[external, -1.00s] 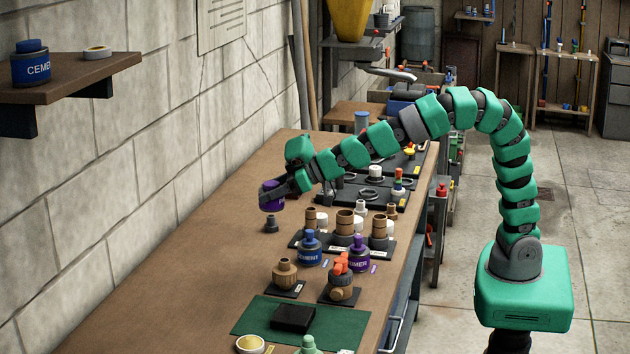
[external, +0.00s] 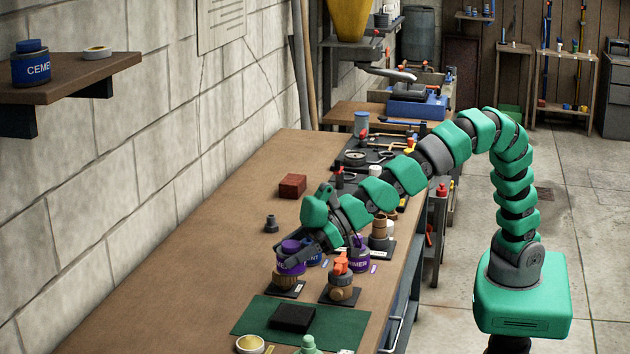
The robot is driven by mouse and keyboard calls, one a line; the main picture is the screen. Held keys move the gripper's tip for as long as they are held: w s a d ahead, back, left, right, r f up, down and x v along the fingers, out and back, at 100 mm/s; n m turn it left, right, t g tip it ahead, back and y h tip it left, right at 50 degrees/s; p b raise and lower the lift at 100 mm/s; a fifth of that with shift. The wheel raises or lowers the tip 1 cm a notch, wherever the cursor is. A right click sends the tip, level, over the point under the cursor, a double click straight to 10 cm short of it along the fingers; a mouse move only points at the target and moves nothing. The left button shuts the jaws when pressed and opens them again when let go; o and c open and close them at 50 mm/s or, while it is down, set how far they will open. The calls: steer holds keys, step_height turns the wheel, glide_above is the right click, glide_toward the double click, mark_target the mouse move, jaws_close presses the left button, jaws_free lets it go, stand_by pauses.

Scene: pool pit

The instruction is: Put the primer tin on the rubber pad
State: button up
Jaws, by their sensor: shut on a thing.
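My gripper (external: 284,256) is shut on a purple primer tin (external: 292,264) with a purple cap. The held tin appears in front of or above a tan fitting (external: 285,281) on a small dark plate and hides its top; I cannot tell the gap. A second purple tin (external: 358,258), with a partly visible label, stands on the bench to the right. A thick black pad (external: 292,318), likely the rubber pad, lies on a green mat (external: 345,322) nearer the camera. Nothing is on the black pad.
A blue cement tin (external: 313,256) is partly hidden behind my gripper. A valve-like fitting with orange handles (external: 341,285) stands right of the held tin. A yellow-topped tin (external: 249,344) sits at the near edge. The bench's left side (external: 190,265) is clear.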

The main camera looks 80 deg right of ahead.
mark_target(293, 314)
step_height(293, 314, down, 12)
steer(key=shift+r+b, duration=0.15)
steer(key=shift+b, duration=1)
steer(key=shift+r, duration=0.1)
steer(key=o, duration=1.1)
steer(key=p+v, duration=0.2)
steer(key=v, duration=1)
